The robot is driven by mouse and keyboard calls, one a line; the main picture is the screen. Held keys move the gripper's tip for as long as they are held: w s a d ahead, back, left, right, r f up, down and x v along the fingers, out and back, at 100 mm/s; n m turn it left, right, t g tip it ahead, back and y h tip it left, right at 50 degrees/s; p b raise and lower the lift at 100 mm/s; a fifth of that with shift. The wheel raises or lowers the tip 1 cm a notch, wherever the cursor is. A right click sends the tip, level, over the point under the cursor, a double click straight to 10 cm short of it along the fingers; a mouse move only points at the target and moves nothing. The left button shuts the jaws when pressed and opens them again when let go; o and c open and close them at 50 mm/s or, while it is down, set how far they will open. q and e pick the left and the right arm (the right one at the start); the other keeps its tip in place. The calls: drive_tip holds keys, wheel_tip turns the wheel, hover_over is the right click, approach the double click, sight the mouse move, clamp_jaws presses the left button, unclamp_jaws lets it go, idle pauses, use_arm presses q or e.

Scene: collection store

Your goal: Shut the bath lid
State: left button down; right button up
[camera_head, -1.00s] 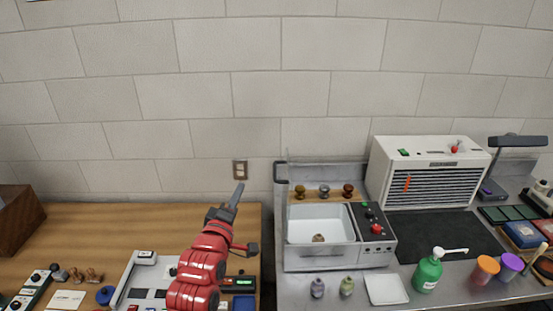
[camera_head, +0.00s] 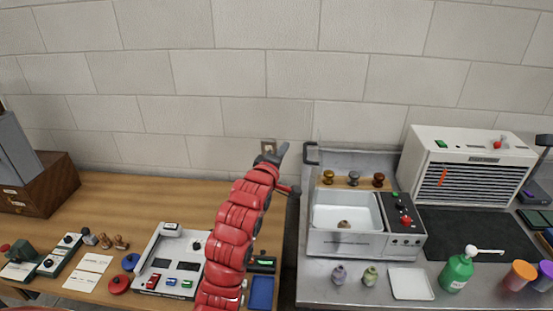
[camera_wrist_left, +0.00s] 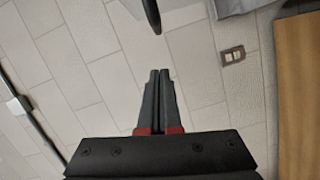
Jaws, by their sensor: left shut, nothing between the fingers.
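The bath (camera_head: 340,243) is a grey unit with a white basin and a control panel, on the metal counter right of centre in the head view. Its clear lid (camera_head: 355,135) stands raised behind the basin, so the bath is open. A dark handle (camera_head: 310,154) sticks out at the lid's left side. My left gripper (camera_head: 283,149) is shut and empty, just left of the handle and apart from it in the picture. Its closed fingers also show in the left wrist view (camera_wrist_left: 159,75), pointing toward the block wall. A small brown-topped object (camera_head: 343,224) sits in the basin. My right gripper is not in view.
Three knobbed stamps (camera_head: 353,178) stand behind the basin. A green pump bottle (camera_head: 457,271) and a white louvred unit (camera_head: 468,172) are to the right. A wooden table (camera_head: 190,196) is left.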

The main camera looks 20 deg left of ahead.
sight(305, 155)
use_arm(q)
drive_tip(key=d, duration=0.2)
drive_tip(key=d+f, duration=0.1)
drive_tip(key=shift+w+d, duration=0.25)
drive_tip(key=shift+w, duration=0.1)
drive_tip(key=shift+d, duration=0.1)
drive_tip(key=shift+w+d+r+m+b, duration=0.1)
drive_tip(key=shift+w+d+m+b, duration=0.15)
drive_tip(key=shift+d+b, duration=0.45)
drive_tip(key=shift+w+d+m+b, duration=0.1)
drive_tip(key=shift+d+m+b, duration=0.3)
drive_tip(key=shift+b, duration=0.35)
drive_tip(key=w+d+f+m+g+y+b, duration=0.1)
drive_tip(key=w+d+f+m+b, duration=0.1)
drive_tip(key=d+m+b, duration=0.3)
drive_tip(key=w+d+f+m+y+b, duration=0.1)
drive_tip(key=d+f+b, duration=0.15)
drive_tip(key=d, duration=0.35)
drive_tip(key=w+d+f+m+g+b, duration=0.1)
drive_tip(key=w+d+m+b, duration=0.1)
drive_tip(key=d+b, duration=0.35)
drive_tip(key=w+d+f+m+y+b, duration=0.1)
drive_tip(key=d+f+m+b, duration=0.3)
drive_tip(key=f, duration=0.5)
drive_tip(key=shift+w+d+f+m+g+y, duration=0.35)
drive_tip(key=shift+d+m+y, duration=0.3)
drive_tip(key=shift+d, duration=0.55)
